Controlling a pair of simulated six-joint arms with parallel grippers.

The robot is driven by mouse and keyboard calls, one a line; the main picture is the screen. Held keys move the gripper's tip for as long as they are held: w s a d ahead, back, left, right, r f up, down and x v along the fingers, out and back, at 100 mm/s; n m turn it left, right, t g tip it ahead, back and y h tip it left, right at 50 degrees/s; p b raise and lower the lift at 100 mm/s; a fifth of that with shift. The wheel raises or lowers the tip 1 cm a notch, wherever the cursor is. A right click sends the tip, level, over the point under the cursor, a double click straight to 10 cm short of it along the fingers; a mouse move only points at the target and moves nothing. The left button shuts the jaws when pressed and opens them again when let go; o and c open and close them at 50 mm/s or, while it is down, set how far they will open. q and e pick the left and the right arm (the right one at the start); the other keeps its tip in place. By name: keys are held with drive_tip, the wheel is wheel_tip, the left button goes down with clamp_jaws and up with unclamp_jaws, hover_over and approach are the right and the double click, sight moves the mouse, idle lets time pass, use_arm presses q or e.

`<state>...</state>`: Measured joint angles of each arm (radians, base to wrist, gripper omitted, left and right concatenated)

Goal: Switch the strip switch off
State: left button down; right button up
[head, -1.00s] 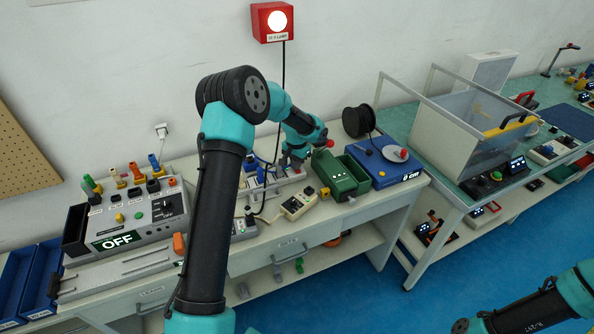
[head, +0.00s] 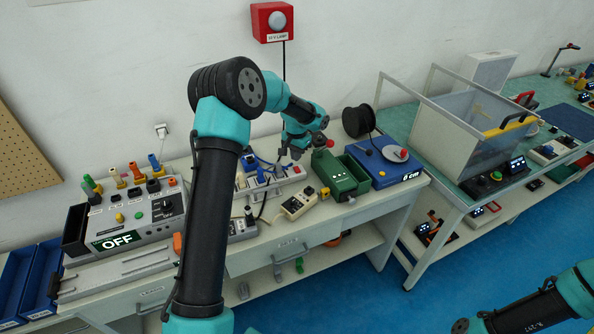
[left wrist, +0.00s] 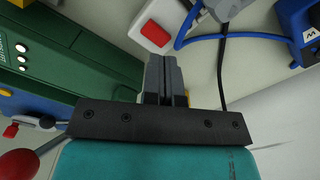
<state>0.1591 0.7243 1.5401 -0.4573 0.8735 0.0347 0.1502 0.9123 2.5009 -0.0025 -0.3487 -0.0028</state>
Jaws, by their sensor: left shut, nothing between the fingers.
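The power strip (head: 286,175) is a pale bar at the back of the left bench, with blue leads plugged into it. In the left wrist view, the red switch (left wrist: 155,33) sits on the pale end of the strip (left wrist: 174,14). My left gripper (head: 290,153) is shut and empty above the right end of the strip. In the left wrist view, its closed fingertips (left wrist: 163,58) are just below the red switch in the picture and look apart from it. The wall lamp (head: 277,20) in its red box is dark. My right gripper is out of view.
A green container (head: 338,180) stands close right of the strip, with a blue box (head: 392,178) marked 6 cm beyond it. A small beige device (head: 298,203) lies in front.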

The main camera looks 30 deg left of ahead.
use_arm(q)
drive_tip(key=shift+r, duration=1.3)
